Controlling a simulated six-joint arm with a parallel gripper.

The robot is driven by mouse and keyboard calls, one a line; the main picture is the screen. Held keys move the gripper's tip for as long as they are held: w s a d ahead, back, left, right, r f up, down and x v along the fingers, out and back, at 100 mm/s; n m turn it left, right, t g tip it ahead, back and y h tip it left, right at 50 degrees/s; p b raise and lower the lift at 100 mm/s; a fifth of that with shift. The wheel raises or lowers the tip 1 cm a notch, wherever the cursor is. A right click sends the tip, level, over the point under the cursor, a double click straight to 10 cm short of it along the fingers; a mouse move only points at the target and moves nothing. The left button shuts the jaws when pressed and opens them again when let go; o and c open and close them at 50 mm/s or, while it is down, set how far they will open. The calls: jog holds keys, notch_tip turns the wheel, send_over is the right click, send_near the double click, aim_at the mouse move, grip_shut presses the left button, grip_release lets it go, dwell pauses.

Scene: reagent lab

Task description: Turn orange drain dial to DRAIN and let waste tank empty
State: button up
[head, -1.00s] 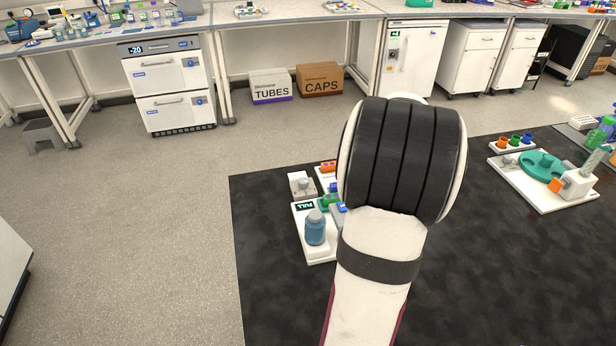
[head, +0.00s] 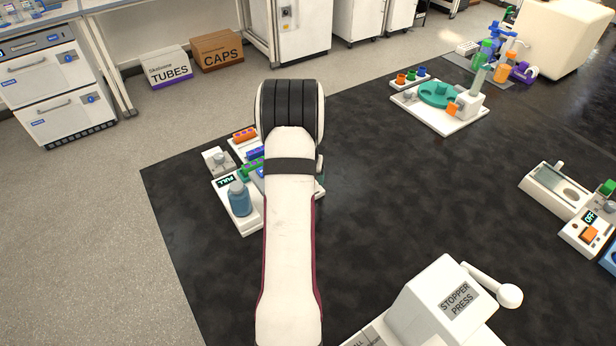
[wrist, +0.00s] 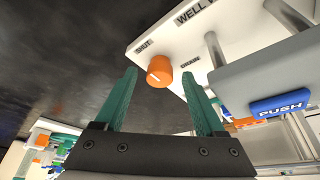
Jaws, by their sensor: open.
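In the wrist view the orange dial (wrist: 160,69) sits on a white panel (wrist: 165,30) marked SHUT on one side and DRAIN on the other. The dial has a short white pointer mark; which label it points to is hard to tell. My gripper (wrist: 159,76) has its two teal fingers open, with the tips on either side of the dial in the picture. Contact is not visible and nothing is held. In the head view my arm hides the gripper and the dial. I cannot identify the waste tank.
In the wrist view a grey plate with a blue PUSH block (wrist: 279,106) and metal posts stand right of the dial. A stopper press (head: 445,305) stands front right; the dark mat (head: 400,190) between is largely clear.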

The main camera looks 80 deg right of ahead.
grip_shut()
dwell(0.3)
jog(key=m+g, duration=0.1)
jog(key=m, duration=0.3)
jog(key=shift+w+m+g, duration=0.2)
jog(key=shift+m+g, duration=0.1)
jog(key=shift+g, duration=0.1)
jog(key=m, duration=0.2)
jog(key=m+g+y, duration=0.1)
jog(key=m, duration=0.1)
jog(key=shift+w+d+m+g, duration=0.15)
jog(key=shift+m+g, duration=0.15)
jog(key=m+y, duration=0.1)
jog(key=m, duration=0.3)
jog(key=shift+w+d+g+y, duration=0.1)
jog(key=shift+d+g+y, duration=0.05)
jog(key=shift+g+y, duration=0.2)
jog(key=shift+d+m+y, duration=0.15)
jog(key=shift+m+y, duration=0.7)
jog(key=shift+m, duration=1.45)
